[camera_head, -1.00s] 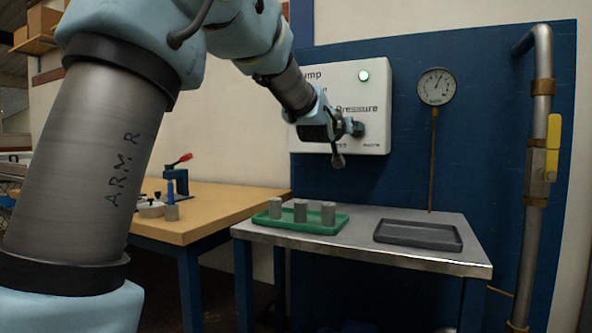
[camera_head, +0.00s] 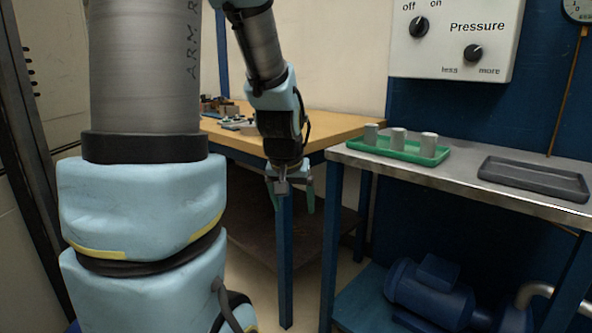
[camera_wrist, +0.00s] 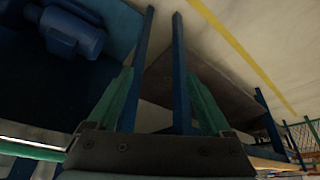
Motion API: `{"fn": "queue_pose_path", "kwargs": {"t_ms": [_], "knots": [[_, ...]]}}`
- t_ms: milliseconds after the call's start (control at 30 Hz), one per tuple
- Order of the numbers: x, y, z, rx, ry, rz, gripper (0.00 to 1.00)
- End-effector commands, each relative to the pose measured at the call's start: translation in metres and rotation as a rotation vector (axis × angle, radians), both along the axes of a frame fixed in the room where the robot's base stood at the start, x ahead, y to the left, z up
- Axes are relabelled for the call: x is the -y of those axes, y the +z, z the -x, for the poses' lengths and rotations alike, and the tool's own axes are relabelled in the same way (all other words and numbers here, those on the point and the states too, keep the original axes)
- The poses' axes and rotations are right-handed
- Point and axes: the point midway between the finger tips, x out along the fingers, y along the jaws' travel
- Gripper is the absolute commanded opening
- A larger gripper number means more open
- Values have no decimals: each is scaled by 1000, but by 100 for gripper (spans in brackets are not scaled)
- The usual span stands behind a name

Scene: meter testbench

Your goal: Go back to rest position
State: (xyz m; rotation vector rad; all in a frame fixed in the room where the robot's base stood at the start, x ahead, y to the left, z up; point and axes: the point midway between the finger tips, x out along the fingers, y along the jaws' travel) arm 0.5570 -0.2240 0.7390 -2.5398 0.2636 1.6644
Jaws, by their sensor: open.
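My gripper (camera_head: 291,195) hangs in front of the wooden bench, with its fingers pointing down. Its two green fingers are spread apart with nothing between them. In the wrist view my gripper (camera_wrist: 160,100) is also open, with the floor and blue table legs behind it. The control panel (camera_head: 452,40) with its off/on knob (camera_head: 419,27) and Pressure knob (camera_head: 473,53) is at the upper right, well apart from my gripper. The panel's top is cut off by the frame.
The metal table (camera_head: 462,188) holds a green tray (camera_head: 400,151) with three grey cylinders and an empty dark tray (camera_head: 534,178). The wooden bench (camera_head: 330,124) is behind my gripper. A blue motor (camera_head: 430,290) sits below the metal table.

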Motion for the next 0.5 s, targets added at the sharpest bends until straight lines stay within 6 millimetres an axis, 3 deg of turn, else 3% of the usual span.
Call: {"fn": "queue_pose_path", "kwargs": {"t_ms": [100,267,300,500], "knots": [[-33,-22,44,-124,48,-29,84],[-64,-43,102,-279,102,-54,84],[-62,-26,100,-275,97,-54,84],[-61,16,98,-271,94,-54,84]]}}
